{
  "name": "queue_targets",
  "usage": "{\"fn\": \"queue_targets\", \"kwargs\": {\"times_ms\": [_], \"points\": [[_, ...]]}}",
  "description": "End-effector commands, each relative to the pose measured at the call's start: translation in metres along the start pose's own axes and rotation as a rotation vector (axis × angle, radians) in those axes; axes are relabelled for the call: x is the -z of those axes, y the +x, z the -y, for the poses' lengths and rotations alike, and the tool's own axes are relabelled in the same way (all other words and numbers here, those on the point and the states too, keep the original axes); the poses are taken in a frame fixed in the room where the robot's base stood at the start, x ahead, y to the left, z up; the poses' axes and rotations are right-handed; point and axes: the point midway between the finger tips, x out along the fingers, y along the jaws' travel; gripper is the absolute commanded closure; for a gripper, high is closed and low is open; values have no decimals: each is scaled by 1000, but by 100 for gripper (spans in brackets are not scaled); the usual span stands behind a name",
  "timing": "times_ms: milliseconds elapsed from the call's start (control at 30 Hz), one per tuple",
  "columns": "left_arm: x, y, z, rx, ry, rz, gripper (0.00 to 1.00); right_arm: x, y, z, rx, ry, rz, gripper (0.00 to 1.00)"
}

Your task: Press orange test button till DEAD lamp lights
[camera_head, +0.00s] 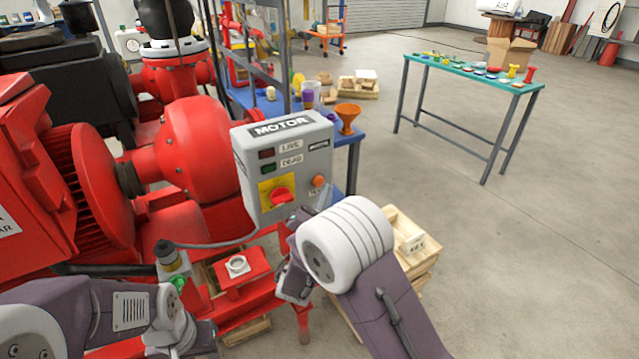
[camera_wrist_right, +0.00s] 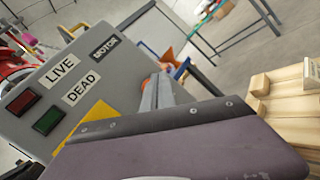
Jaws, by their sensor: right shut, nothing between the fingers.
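The grey motor box (camera_head: 245,150) faces me, with a dark red LIVE lamp (camera_head: 266,154) and a dark green DEAD lamp (camera_head: 268,169). Both lamps look unlit, also in the right wrist view, the LIVE lamp (camera_wrist_right: 24,103) above the DEAD lamp (camera_wrist_right: 48,120). The orange test button (camera_head: 318,181) is at the box's lower right. My right gripper (camera_head: 301,214) is just below it, shut and empty. In the right wrist view its fingers (camera_wrist_right: 158,92) partly hide the button (camera_wrist_right: 146,84); I cannot tell whether they touch. My left arm (camera_head: 130,308) is at lower left; its fingers are unclear.
A red rotary switch (camera_head: 281,196) on a yellow plate sits left of the button. The red pump (camera_head: 200,150) fills the left. A blue bench (camera_head: 345,140) stands behind the box, wooden crates (camera_head: 415,265) to the right. Floor beyond is clear up to a teal table (camera_head: 465,70).

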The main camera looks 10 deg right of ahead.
Motion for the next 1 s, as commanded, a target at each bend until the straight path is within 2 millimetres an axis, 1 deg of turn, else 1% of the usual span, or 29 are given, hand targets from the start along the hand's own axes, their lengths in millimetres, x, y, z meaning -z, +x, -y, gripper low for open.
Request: {"fn": "queue_targets", "kwargs": {"times_ms": [367,1000], "points": [[0,4,0,0,0,0,64,4,6,-4,0,0,0,100],[0,5,0,0,0,0,64,6,9,-6,0,1,1,100]]}}
